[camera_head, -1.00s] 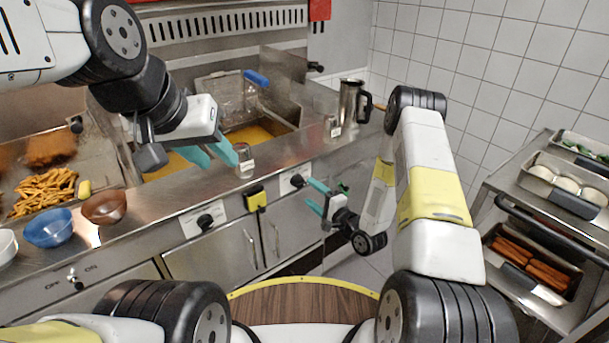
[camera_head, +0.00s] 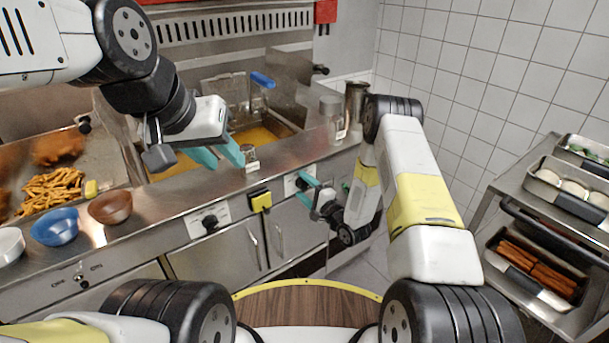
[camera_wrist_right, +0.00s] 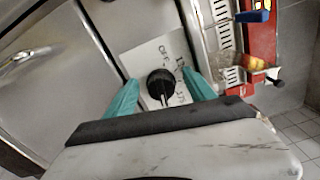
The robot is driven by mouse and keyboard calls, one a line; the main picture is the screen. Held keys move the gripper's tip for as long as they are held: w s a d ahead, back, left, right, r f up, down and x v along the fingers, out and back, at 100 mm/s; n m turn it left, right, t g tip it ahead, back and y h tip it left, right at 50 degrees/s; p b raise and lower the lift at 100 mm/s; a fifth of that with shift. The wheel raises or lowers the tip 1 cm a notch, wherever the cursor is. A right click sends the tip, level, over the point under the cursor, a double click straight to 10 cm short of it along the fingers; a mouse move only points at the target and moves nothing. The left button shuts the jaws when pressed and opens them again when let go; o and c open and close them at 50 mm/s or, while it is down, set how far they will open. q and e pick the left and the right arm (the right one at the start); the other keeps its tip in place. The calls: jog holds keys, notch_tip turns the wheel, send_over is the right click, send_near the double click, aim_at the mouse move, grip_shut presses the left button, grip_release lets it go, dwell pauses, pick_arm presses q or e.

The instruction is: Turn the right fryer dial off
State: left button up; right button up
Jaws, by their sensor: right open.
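The right fryer dial (camera_head: 299,183) is a black round knob on a white marked plate on the steel front, partly hidden by my fingers in the head view. In the right wrist view the dial (camera_wrist_right: 160,84) lies between the two teal fingers, with a pale pointer line toward the bottom of the picture. My right gripper (camera_head: 304,188) is open at the dial, one finger on either side; it also shows in the wrist view (camera_wrist_right: 160,78). I cannot tell if the fingers touch the knob. My left gripper (camera_head: 225,158) is open and empty above the counter edge.
A left dial (camera_head: 210,221) and a yellow-black box (camera_head: 260,201) sit on the same front. A small glass shaker (camera_head: 251,160) stands near my left gripper. Bowls (camera_head: 54,228) are at left. A trolley (camera_head: 495,212) with trays stands at right.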

jog(key=c, duration=1.3)
jog(key=shift+c, duration=0.2)
